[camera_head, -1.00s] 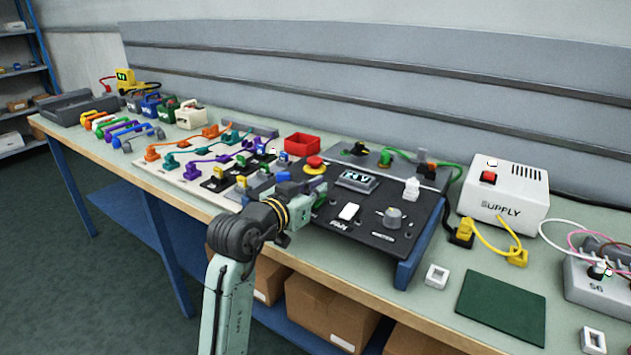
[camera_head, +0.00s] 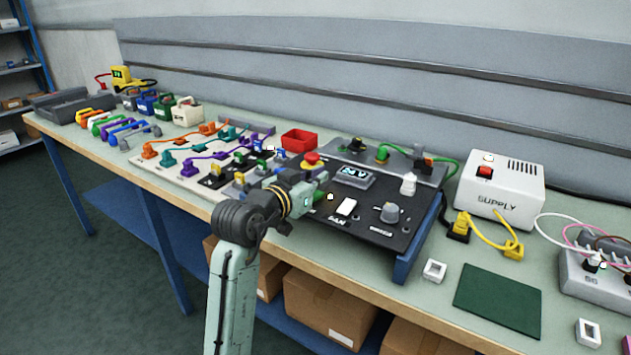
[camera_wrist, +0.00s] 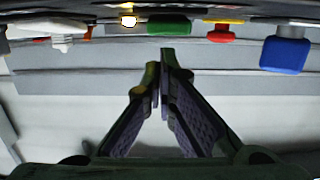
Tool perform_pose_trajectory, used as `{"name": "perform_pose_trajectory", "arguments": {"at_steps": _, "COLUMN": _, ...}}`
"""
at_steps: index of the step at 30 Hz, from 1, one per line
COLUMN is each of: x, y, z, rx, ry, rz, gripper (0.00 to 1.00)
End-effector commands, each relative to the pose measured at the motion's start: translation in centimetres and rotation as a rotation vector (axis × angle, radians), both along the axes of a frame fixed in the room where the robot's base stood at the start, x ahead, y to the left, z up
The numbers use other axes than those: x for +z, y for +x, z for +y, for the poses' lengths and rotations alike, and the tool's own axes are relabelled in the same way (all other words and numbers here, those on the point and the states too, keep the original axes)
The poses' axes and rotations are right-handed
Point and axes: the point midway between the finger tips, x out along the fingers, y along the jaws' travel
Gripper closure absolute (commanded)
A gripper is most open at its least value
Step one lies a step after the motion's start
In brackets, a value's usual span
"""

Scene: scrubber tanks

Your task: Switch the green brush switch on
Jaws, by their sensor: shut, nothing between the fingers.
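My gripper (camera_head: 309,199) is at the left side of the black panel (camera_head: 372,224), with its fingers shut and empty. In the wrist view, its fingertips (camera_wrist: 163,60) meet just below the green switch (camera_wrist: 168,25) in the picture; whether they touch it I cannot tell. In the head view, only a small green part (camera_head: 319,197) shows beside my gripper. A lit lamp (camera_head: 330,196) is next to it; this lamp (camera_wrist: 128,20) also glows in the wrist view. My gripper hides part of the panel's left side.
A red mushroom button (camera_head: 312,158), a white rocker (camera_head: 346,207) and a grey knob (camera_head: 390,212) are on the panel. A blue part (camera_wrist: 285,50) stands close at right in the wrist view. The white supply box (camera_head: 500,190) is to the right.

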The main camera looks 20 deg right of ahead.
Motion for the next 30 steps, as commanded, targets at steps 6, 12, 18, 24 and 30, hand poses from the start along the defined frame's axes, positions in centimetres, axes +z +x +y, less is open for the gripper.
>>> {"name": "perform_pose_trajectory", "arguments": {"at_steps": 6, "x": 2.9, "y": -0.9, "z": 1.2, "rx": 0.004, "ry": -0.001, "rz": -0.005, "gripper": 1.00}}
{"name": "perform_pose_trajectory", "arguments": {"at_steps": 12, "x": 4.7, "y": -3.4, "z": 4.3, "rx": 0.002, "ry": 0.000, "rz": -0.004, "gripper": 1.00}}
{"name": "perform_pose_trajectory", "arguments": {"at_steps": 18, "x": 5.8, "y": -4.8, "z": 6.1, "rx": 0.002, "ry": -0.001, "rz": -0.001, "gripper": 1.00}}
{"name": "perform_pose_trajectory", "arguments": {"at_steps": 24, "x": 6.1, "y": -5.2, "z": 6.4, "rx": -0.001, "ry": 0.000, "rz": 0.002, "gripper": 1.00}}
{"name": "perform_pose_trajectory", "arguments": {"at_steps": 30, "x": 6.1, "y": -5.2, "z": 6.4, "rx": 0.000, "ry": -0.001, "rz": 0.001, "gripper": 1.00}}
